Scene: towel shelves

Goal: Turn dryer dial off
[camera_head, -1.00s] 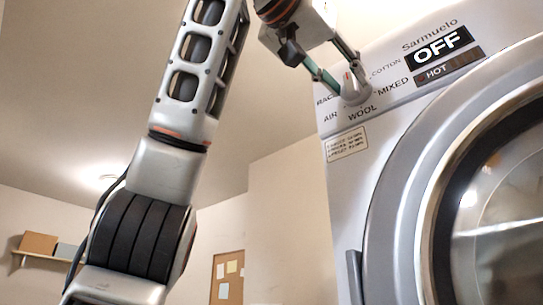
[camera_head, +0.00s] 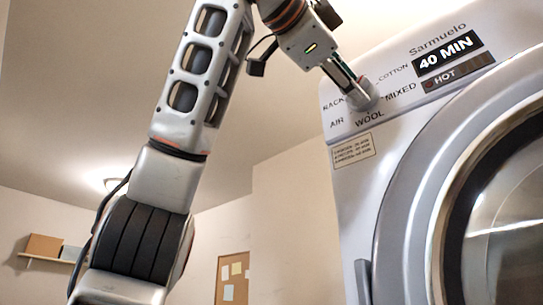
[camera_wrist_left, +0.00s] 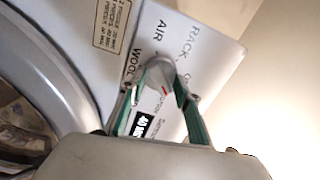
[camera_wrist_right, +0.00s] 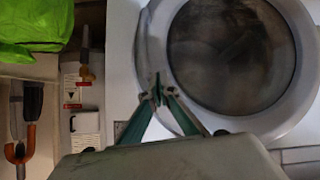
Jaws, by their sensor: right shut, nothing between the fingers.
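The dryer dial (camera_head: 361,96) is a grey knob on the dryer's sloping top panel, ringed by the labels RACK, AIR, WOOL, MIXED and COTTON. The display (camera_head: 446,50) reads 40 MIN. My left gripper (camera_head: 355,88) is at the dial. In the left wrist view its fingers (camera_wrist_left: 157,84) lie on both sides of the dial (camera_wrist_left: 158,76), which shows a red mark, and appear shut on it. My right gripper (camera_wrist_right: 160,92) is shut and empty in front of the round door (camera_wrist_right: 232,55); it is out of the head view.
The grey dryer (camera_head: 345,190) fills the right side of the head view. A HOT label (camera_head: 445,77) sits below the display. In the right wrist view a green cloth (camera_wrist_right: 35,25) lies on a shelf at the left, with bottles and tools below.

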